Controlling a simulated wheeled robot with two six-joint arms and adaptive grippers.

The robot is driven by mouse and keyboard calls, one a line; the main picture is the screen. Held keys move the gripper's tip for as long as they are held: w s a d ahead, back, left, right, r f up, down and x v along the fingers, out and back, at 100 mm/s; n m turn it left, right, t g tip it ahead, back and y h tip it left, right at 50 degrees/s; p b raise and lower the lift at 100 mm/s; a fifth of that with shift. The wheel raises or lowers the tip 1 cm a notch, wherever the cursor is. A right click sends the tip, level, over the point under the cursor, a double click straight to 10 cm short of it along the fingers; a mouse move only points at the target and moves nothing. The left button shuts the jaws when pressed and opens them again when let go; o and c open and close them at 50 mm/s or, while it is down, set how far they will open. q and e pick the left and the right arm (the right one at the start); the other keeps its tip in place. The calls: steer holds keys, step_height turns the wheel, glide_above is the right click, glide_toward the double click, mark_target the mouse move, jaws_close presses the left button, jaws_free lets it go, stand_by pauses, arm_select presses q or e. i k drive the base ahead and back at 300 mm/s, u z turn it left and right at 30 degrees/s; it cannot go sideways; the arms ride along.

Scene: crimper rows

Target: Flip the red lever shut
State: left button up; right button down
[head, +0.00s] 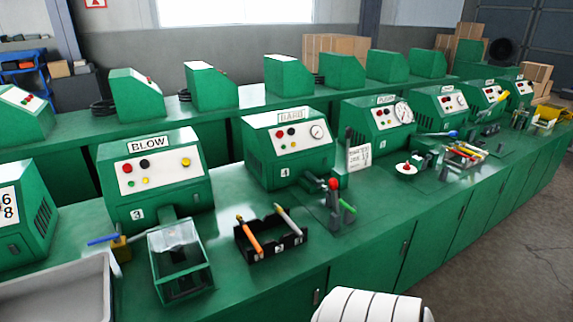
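A red ball-topped lever (333,184) stands on a small dark crimper (337,222) on the green bench, in front and to the right of the machine numbered 4 (288,150). The red knob is raised above the crimper's base. A short green handle (347,206) sticks out beside it on the right. The knob is small here, and I cannot tell the lever's exact angle. Neither of my grippers is in view. A white ribbed part of mine shows at the bottom edge, well in front of the crimper.
A black tray (281,250) with orange and grey handled tools stands left of the crimper. A clear-topped green box (181,285) and a grey tray (85,290) are further left. A white sign (359,157) stands behind right. Bench is bare around the crimper's front.

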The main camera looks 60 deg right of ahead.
mark_target(333, 183)
steer(key=z, duration=0.45)
steer(key=i, duration=0.7)
steer(key=z, duration=0.95)
steer(key=i, duration=0.25)
steer(key=z, duration=0.35)
